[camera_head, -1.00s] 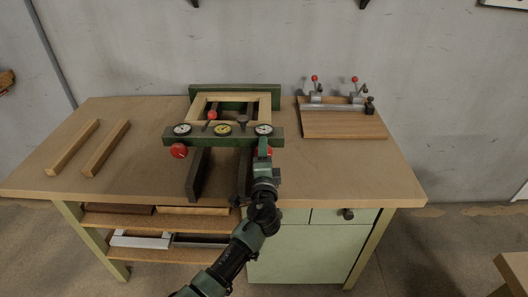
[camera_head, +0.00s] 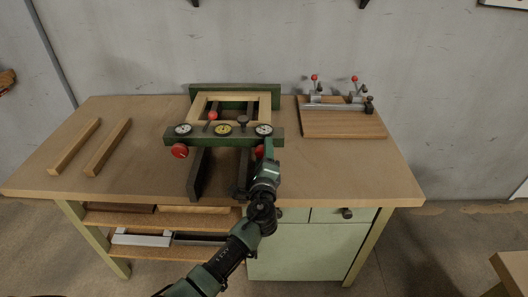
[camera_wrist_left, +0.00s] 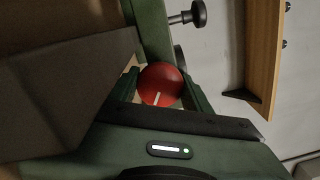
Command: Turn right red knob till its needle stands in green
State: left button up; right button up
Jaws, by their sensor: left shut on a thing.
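The right red knob (camera_head: 259,152) sits on the front of the green press beam (camera_head: 203,139), below the right white dial (camera_head: 264,129). My left gripper (camera_head: 265,149) is shut on this knob and partly hides it in the head view. In the left wrist view the red knob (camera_wrist_left: 162,80) sits between the two fingers (camera_wrist_left: 163,88), with a white mark on its face. The right dial's needle is too small to read against its coloured zone. My right gripper is not in view.
A second red knob (camera_head: 180,151) sits at the beam's left end, under another white dial (camera_head: 183,129). A yellow dial (camera_head: 222,129) is between. A wooden frame (camera_head: 265,105) lies in the press. A clamp board (camera_head: 345,125) stands right; two wood strips (camera_head: 108,147) lie left.

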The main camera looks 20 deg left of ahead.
pick_arm(q)
jog(key=shift+f, duration=0.1)
jog(key=o, duration=1.4)
jog(key=shift+c, duration=0.2)
jog(key=shift+b+v, duration=0.5)
jog(key=shift+v, duration=3.4)
jog(key=shift+d, duration=0.1)
